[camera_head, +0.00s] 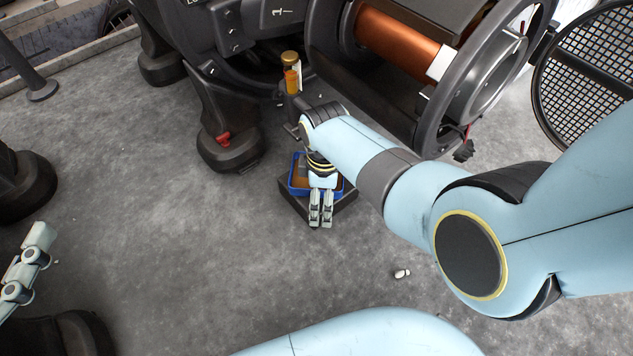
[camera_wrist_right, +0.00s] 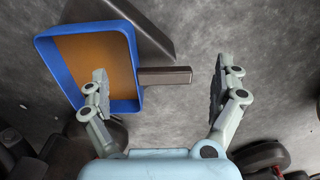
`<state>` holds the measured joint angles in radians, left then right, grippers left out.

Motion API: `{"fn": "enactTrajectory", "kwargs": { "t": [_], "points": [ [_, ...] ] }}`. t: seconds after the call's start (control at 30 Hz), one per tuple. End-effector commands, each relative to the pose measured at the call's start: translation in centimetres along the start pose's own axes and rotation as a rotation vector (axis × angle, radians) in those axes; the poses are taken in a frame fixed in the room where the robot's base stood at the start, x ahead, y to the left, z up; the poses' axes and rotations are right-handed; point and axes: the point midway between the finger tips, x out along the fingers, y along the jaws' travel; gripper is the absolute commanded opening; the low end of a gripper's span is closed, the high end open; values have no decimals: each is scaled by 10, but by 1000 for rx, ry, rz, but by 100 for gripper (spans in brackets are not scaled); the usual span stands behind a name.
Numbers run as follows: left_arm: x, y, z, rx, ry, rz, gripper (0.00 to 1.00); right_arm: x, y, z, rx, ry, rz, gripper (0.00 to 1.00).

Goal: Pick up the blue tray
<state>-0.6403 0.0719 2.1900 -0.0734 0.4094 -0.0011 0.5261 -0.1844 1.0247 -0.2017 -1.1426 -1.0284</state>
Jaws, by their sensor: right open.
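The blue tray (camera_head: 292,185) has a brown inside and sits at a dark, low block (camera_head: 346,204) on the floor. My right arm and hand hide part of it in the head view. My right gripper (camera_head: 321,208) is over the tray's front side, fingers apart. In the right wrist view the tray (camera_wrist_right: 90,28) lies to the left. The right gripper (camera_wrist_right: 158,86) is open and empty there; its left finger overlaps the tray and its right finger is over the floor. A short dark bar (camera_wrist_right: 165,75) shows between the fingers. My left gripper (camera_head: 28,258) is at the left edge, partly cut off.
A large dark machine with a copper-coloured drum (camera_head: 398,38) stands behind the tray. An orange cylinder (camera_head: 291,82) stands by its foot. A black mesh guard (camera_head: 590,75) is at the right. A small white object (camera_head: 402,273) lies on the floor. The floor left of the tray is clear.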

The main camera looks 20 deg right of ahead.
Motion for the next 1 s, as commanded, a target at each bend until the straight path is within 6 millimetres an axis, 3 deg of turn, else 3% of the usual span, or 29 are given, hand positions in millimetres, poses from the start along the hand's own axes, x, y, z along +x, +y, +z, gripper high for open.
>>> {"fn": "enactTrajectory", "kwargs": {
  "t": [0.37, 0.7, 0.83, 1.0],
  "points": [
    [25, -2, -86, 36, 368, 6, 95, 17, -5, -2, 0, -1, -3, 97],
    [17, 1, -165, 73, 724, 16, 95, 33, -5, -2, 0, -1, -2, 97],
    [11, 2, -184, 82, 816, 19, 95, 36, -4, -2, 0, -1, -1, 97],
    [8, 2, -192, 86, 857, 21, 95, 36, -4, -2, 0, 0, 0, 97]
  ]
}}
